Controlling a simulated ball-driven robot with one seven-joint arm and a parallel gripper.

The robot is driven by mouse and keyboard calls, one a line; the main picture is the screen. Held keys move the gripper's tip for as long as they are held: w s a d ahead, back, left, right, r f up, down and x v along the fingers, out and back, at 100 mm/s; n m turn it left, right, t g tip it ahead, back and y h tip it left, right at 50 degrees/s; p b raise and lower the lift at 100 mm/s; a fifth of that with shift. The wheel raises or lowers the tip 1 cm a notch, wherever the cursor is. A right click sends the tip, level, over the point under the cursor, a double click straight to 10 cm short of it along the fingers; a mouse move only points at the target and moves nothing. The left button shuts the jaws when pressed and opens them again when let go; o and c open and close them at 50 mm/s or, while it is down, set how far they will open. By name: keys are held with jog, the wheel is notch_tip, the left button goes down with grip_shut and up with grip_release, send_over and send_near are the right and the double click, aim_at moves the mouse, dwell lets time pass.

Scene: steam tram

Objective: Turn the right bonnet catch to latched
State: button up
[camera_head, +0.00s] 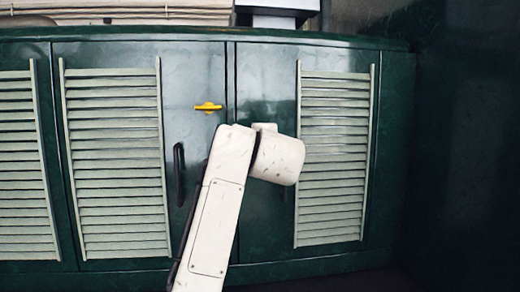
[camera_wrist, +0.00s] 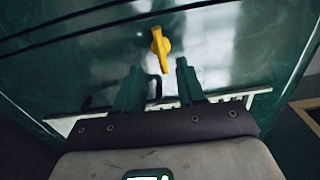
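A yellow catch (camera_wrist: 160,47) shows on the green bonnet door in the wrist view, just beyond my fingertips. Its long axis runs roughly up and down in that picture. My gripper (camera_wrist: 157,72) is open, its two dark green fingers apart with nothing held; the catch appears ahead of the gap, not between them. In the head view another yellow catch (camera_head: 208,107) lies level on the door left of the seam. My white arm covers part of the right door (camera_head: 271,85), so the right catch and my fingers are hidden there. The wrist view probably shows the right catch.
Pale louvre panels (camera_head: 334,160) and (camera_head: 118,160) flank the seam. A dark handle (camera_head: 179,174) stands upright on the left door; another is partly hidden behind my arm. A white box (camera_head: 277,8) sits above the bonnet. The far right is dark.

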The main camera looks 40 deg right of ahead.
jog(key=shift+b+v, duration=0.3)
jog(key=shift+v, duration=1.8)
